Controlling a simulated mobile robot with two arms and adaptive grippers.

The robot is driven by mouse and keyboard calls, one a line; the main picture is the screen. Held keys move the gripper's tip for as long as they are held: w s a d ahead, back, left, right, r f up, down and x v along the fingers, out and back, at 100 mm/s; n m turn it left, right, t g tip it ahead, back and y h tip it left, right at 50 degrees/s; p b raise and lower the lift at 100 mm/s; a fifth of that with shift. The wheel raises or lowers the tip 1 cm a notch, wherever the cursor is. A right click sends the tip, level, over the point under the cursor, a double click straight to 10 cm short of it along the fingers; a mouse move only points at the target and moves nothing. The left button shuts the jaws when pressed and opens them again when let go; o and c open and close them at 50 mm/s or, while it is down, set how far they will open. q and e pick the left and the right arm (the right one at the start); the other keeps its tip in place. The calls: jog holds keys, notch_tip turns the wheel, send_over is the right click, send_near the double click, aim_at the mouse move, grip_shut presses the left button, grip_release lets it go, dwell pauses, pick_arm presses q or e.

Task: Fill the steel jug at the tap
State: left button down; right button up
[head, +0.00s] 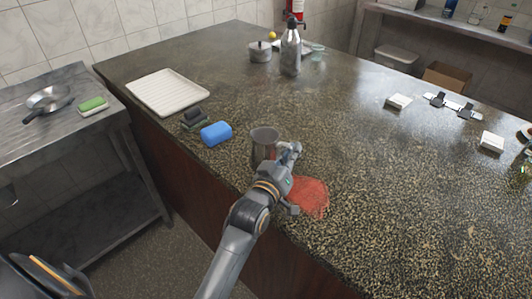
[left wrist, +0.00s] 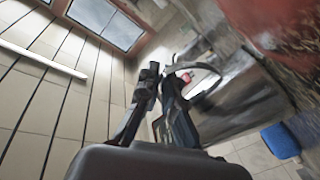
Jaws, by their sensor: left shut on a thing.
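The steel jug (head: 264,143) is upright at the near edge of the dark speckled counter (head: 400,210). I cannot tell whether its base touches the counter. My left gripper (head: 290,157) is at the jug's right side, shut on the jug, apparently at its handle. The gripper covers the handle in the head view. In the left wrist view the fingers (left wrist: 160,95) are close together beside a curved metal piece. The jug's inside is too dark to tell its contents. No tap shows. My right gripper is not in view.
A red cloth (head: 309,197) lies right of the gripper. A blue block (head: 216,133), dark sponges (head: 194,119) and a white tray (head: 168,91) lie to the left. A steel bottle (head: 290,52) and a pot (head: 260,52) stand farther back. The counter's middle is clear.

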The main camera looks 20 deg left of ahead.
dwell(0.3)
pick_arm(q)
jog(key=shift+r, duration=0.25)
notch_tip(320, 180, up, 3)
jog(key=shift+f+b, duration=0.2)
jog(key=shift+b, duration=0.1)
jog(key=s+a+r+p, duration=0.4)
jog(key=s+a+r, duration=0.2)
jog(key=s+r, duration=0.4)
jog(key=shift+s+a, duration=0.4)
jog(key=shift+s, duration=0.7)
jog(key=shift+f, duration=0.1)
